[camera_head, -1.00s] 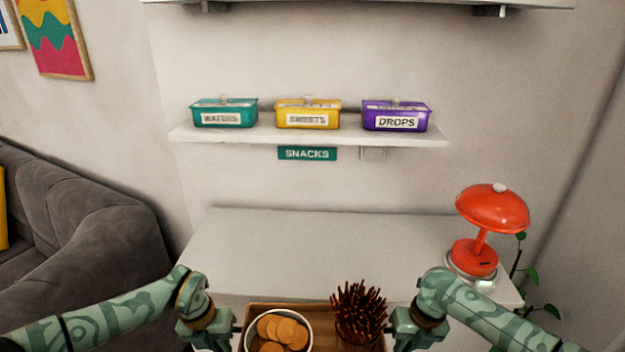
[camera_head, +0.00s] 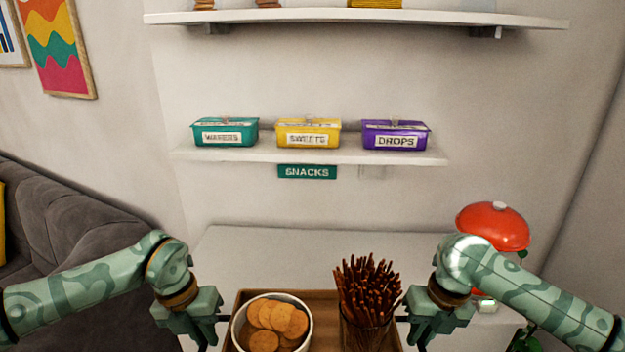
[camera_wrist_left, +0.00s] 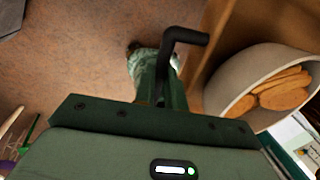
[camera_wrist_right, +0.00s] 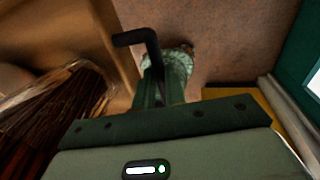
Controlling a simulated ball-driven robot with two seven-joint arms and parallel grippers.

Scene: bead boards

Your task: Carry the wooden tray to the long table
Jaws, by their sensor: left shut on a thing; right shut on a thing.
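The wooden tray (camera_head: 326,318) is at the bottom of the head view, held between my two grippers and looking roughly level. It bears a white bowl of round biscuits (camera_head: 271,326) on the left and a clear glass of dark brown sticks (camera_head: 367,300) on the right. My left gripper (camera_head: 216,325) is shut at the tray's left side, on a dark handle (camera_wrist_left: 185,36) seen in the left wrist view. My right gripper (camera_head: 412,324) is shut at the right side, with a similar handle (camera_wrist_right: 133,37). The tray's near edge is out of the head view.
A pale table (camera_head: 310,250) stands ahead against the wall, its top clear in the middle. A red lamp (camera_head: 492,226) stands at its right end. A shelf (camera_head: 310,155) with three labelled boxes hangs above. A grey sofa (camera_head: 70,225) is at left.

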